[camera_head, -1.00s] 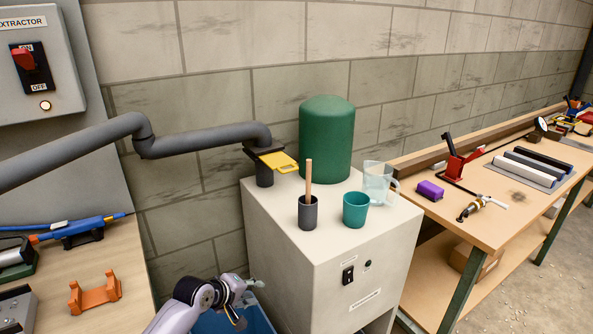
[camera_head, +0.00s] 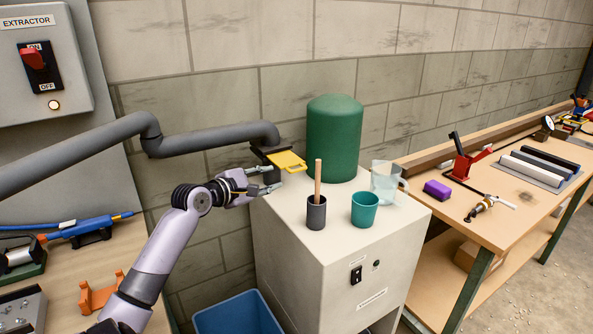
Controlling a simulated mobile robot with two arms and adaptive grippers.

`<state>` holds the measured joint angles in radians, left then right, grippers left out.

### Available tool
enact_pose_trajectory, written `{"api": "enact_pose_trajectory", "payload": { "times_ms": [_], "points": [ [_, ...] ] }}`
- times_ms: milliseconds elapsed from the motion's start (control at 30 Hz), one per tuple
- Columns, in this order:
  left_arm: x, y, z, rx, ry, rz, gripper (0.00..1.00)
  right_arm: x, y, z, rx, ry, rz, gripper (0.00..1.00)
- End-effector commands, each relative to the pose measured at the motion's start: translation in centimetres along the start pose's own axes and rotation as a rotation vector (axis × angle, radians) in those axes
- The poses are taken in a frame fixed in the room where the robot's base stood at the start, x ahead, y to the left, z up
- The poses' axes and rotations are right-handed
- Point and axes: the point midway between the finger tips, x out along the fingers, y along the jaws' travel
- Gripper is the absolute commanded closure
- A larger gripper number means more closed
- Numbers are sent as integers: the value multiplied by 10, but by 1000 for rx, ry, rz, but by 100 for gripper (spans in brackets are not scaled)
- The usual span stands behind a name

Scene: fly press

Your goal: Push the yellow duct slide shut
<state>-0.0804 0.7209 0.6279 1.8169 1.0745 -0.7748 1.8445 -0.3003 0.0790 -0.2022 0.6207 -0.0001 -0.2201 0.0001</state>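The yellow duct slide (camera_head: 288,161) sticks out to the right from the dark slot at the lower end of the grey duct (camera_head: 210,140), above the white cabinet (camera_head: 330,240). A length of the yellow plate shows outside the slot. My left gripper (camera_head: 267,179) is open, its fingers spread one above the other, just below and left of the slide. The fingertips overlap the dark duct stub under the slide; I cannot tell whether they touch it. My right gripper is not in view.
On the cabinet stand a dark cup with a wooden handle (camera_head: 316,209), a teal cup (camera_head: 364,209), a clear jug (camera_head: 386,183) and a green cylinder (camera_head: 334,138). A blue bin (camera_head: 238,315) sits below. A workbench with tools stands right.

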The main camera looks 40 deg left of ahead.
Motion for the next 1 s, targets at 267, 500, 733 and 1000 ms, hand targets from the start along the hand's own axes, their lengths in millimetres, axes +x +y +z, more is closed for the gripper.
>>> {"api": "enact_pose_trajectory", "payload": {
  "times_ms": [267,500,733,1000],
  "points": [
    [62,3,1,1,1,2,70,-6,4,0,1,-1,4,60],
    [104,1,0,0,1,1,70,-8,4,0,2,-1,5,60],
    [122,0,0,2,1,0,70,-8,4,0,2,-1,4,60],
    [124,0,0,3,1,0,70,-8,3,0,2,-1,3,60]
  ]
}}
